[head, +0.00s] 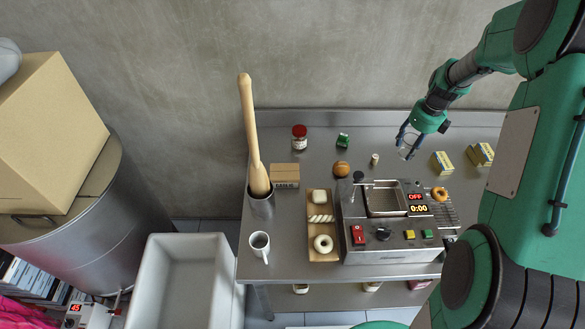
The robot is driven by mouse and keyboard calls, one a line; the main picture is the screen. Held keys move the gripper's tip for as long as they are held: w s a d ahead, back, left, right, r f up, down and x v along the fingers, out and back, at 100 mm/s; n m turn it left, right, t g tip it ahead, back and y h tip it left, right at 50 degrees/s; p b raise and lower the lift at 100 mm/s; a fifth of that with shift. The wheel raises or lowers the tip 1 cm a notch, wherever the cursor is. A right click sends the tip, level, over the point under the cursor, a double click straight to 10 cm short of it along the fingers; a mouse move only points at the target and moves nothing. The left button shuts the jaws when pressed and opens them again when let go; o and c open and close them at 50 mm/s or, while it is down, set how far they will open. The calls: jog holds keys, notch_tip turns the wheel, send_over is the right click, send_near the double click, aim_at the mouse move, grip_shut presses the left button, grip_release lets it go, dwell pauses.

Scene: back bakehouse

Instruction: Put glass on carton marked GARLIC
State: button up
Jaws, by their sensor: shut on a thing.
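My gripper (409,143) is at the upper right of the head view, shut on a clear glass (408,148). The glass is see-through and its outline is faint. It appears above the back right of the steel table, behind the fryer. A small brown carton (285,171) stands at the back left of the table, well to the left of my gripper. Its front bears dark lettering too small to read surely. Its top looks bare.
Between glass and carton are a bun (342,169), a small cork-like piece (375,159), a green item (343,141) and a red-lidded jar (299,138). The fryer (390,246) stands in front. A tall wooden paddle (250,125) rises left of the carton. Yellow packs (441,163) lie right.

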aim_at(412, 137)
notch_tip(412, 137, up, 4)
jog(key=shift+a+r, duration=0.15)
jog(key=shift+r, duration=0.1)
jog(key=s+a+n+p, duration=0.2)
jog(key=s+a+p, duration=0.1)
jog(key=a, duration=0.9)
jog(key=s+a+n+p, duration=0.2)
jog(key=s+a+p, duration=0.1)
jog(key=a, duration=0.9)
jog(key=s+a+n+p, duration=0.45)
jog(key=s+a, duration=0.65)
jog(key=a, duration=0.4)
jog(key=shift+m+g+y, duration=0.3)
jog(key=shift+m+g, duration=0.1)
jog(key=shift+m, duration=0.05)
jog(key=shift+s+d+f, duration=0.1)
jog(key=shift+f, duration=2.55)
jog(key=w+a, duration=0.1)
jog(key=w, duration=0.4)
jog(key=w+a+f, duration=0.1)
jog(key=w+a, duration=0.1)
jog(key=w, duration=0.3)
jog(key=w+a+p, duration=0.1)
jog(key=w+a, duration=0.1)
jog(key=w, duration=0.3)
jog(key=shift+w+f, duration=0.1)
jog(key=shift+f, duration=0.15)
